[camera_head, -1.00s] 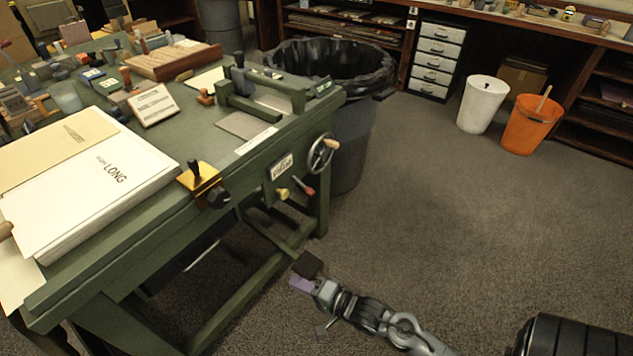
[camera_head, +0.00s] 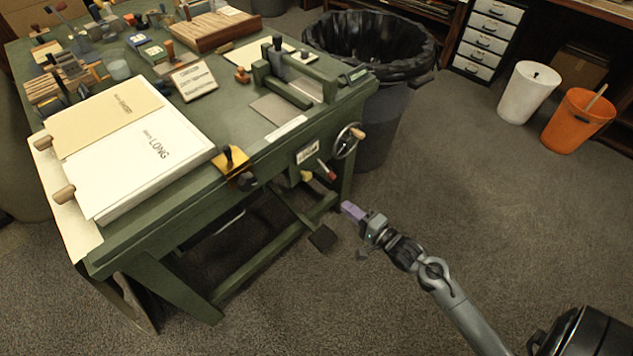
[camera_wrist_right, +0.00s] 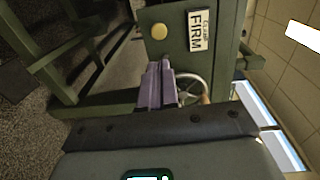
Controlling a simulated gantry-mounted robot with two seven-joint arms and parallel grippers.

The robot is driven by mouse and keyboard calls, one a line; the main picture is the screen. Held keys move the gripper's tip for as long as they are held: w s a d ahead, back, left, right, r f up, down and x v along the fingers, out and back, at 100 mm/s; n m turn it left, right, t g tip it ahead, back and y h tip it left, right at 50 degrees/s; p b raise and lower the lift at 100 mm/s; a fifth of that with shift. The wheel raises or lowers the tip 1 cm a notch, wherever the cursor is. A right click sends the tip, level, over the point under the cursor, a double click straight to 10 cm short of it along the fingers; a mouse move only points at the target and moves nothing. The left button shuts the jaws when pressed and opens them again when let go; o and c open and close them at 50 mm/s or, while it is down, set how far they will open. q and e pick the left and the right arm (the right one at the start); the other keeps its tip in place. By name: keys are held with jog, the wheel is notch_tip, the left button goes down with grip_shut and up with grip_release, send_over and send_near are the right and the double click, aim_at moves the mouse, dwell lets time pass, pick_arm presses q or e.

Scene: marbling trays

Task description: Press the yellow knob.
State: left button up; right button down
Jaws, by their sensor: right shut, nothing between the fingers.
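The yellow knob (camera_head: 306,176) is on the green front side of the table, below the white label and left of the red-tipped lever (camera_head: 327,172). In the right wrist view the round yellow knob (camera_wrist_right: 158,30) is on the green panel beside the label reading FIRM (camera_wrist_right: 198,31). My right gripper (camera_head: 353,211) has purple fingers, which are shut and empty. It is in front of the table, lower and to the right of the knob, apart from it. In the right wrist view the fingers (camera_wrist_right: 156,85) point toward the panel, with the knob beyond their tips. My left gripper is not in view.
A handwheel (camera_head: 347,143) is right of the knob on the table's side. A dark pedal (camera_head: 323,238) is low under the table front. A black-lined bin (camera_head: 385,120) stands behind the table's right end.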

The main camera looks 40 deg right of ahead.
jog(key=b, duration=0.8)
send_near(309, 178)
jog(key=w, duration=0.6)
jog(key=shift+w+a+f, duration=0.1)
jog(key=shift+w+a, duration=0.2)
jog(key=shift+w, duration=0.1)
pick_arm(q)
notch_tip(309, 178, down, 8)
